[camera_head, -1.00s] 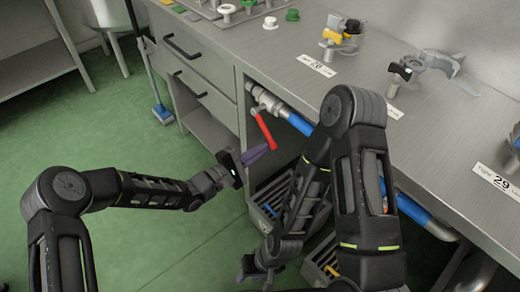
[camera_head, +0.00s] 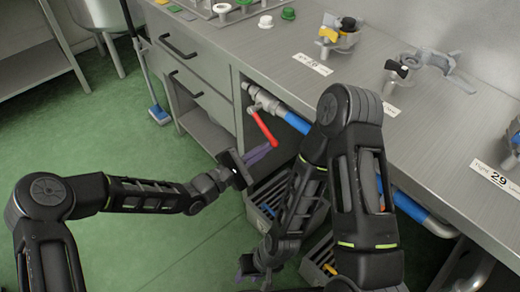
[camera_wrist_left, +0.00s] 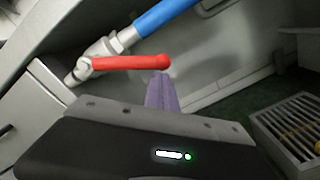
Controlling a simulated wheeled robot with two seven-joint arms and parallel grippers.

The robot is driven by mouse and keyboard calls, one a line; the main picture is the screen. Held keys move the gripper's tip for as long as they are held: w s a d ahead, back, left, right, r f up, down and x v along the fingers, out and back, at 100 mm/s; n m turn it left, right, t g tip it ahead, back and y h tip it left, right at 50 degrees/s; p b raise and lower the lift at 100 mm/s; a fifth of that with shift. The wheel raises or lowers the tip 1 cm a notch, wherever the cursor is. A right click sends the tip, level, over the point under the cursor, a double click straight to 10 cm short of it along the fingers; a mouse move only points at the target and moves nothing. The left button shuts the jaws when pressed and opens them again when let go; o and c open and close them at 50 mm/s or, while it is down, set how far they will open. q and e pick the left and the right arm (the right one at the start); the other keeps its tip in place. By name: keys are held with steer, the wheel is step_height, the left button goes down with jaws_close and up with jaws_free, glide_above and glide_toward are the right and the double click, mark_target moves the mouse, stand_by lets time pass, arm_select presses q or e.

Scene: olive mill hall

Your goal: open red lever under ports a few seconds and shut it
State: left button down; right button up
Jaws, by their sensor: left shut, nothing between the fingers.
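The red lever (camera_head: 265,130) sits on a metal valve (camera_head: 262,98) in a pipe under the bench top. It slants down and to the right, out from the pipe. In the left wrist view the red lever (camera_wrist_left: 130,63) crosses above my left gripper (camera_wrist_left: 161,76). My left gripper (camera_head: 268,147) is shut and empty, its purple fingers close to the lever's free end. I cannot tell whether they touch it. My right gripper (camera_head: 250,275) hangs low, away from the valve; its fingers are too small to judge.
A blue pipe sleeve (camera_head: 298,122) continues right from the valve. The bench top (camera_head: 260,48) above carries several fittings and number labels. Drawers (camera_head: 200,75) stand left of the valve. Slatted crates (camera_head: 265,205) are below.

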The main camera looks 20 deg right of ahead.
arm_select(q)
steer(key=shift+s+d+r+n, duration=0.2)
steer(key=shift+s+r+n, duration=0.3)
steer(key=shift+r+n, duration=0.45)
steer(key=shift+s+d+r+n, duration=0.2)
steer(key=shift+s+r+n, duration=0.4)
steer(key=shift+n, duration=0.45)
steer(key=shift+w+r, duration=0.1)
steer(key=shift+r, duration=0.05)
steer(key=shift+a, duration=0.15)
steer(key=v, duration=0.7)
steer(key=shift+a, duration=0.25)
